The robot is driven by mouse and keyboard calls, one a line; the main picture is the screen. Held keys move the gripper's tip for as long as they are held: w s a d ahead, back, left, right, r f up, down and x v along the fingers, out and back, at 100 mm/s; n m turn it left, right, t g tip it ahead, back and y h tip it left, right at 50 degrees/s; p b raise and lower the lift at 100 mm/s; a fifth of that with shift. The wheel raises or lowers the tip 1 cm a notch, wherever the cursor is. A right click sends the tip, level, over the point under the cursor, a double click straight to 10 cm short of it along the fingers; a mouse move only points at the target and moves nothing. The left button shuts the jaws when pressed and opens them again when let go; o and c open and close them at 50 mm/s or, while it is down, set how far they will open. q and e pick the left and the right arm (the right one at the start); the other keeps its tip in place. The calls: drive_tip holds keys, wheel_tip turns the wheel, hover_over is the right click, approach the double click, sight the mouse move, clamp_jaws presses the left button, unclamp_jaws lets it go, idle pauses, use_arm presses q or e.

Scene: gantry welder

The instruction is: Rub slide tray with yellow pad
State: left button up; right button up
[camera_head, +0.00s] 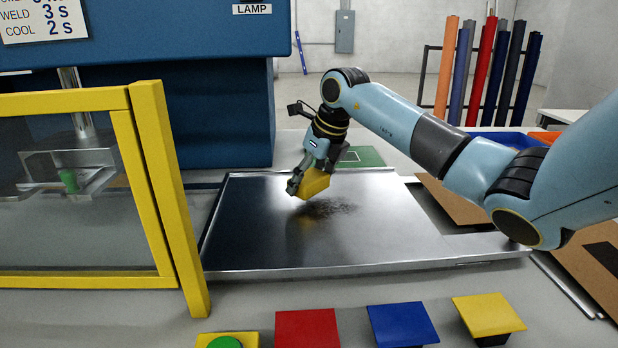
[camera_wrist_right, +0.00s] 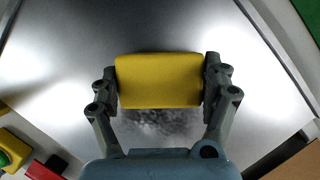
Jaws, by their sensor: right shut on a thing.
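The slide tray (camera_head: 390,235) is a shiny metal sheet with a raised rim, lying flat on the table. It fills most of the right wrist view (camera_wrist_right: 60,80). A dark speckled smudge (camera_head: 327,208) marks its middle, and part of it shows in the right wrist view (camera_wrist_right: 160,124). My right gripper (camera_head: 308,184) is shut on the yellow pad (camera_head: 314,182), with one finger on each side of it (camera_wrist_right: 158,80). The pad is over the tray next to the smudge; I cannot tell if it touches the metal. My left gripper is not in view.
A yellow-framed clear guard (camera_head: 155,190) stands left of the tray, before the blue machine (camera_head: 225,110). Red (camera_head: 307,328), blue (camera_head: 402,324) and yellow (camera_head: 488,313) pads sit along the front. A green mat (camera_head: 362,157) lies behind the tray. Brown boards (camera_head: 455,203) lie right.

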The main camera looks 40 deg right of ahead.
drive_tip(key=shift+f+b, duration=0.8)
drive_tip(key=shift+f, duration=0.2)
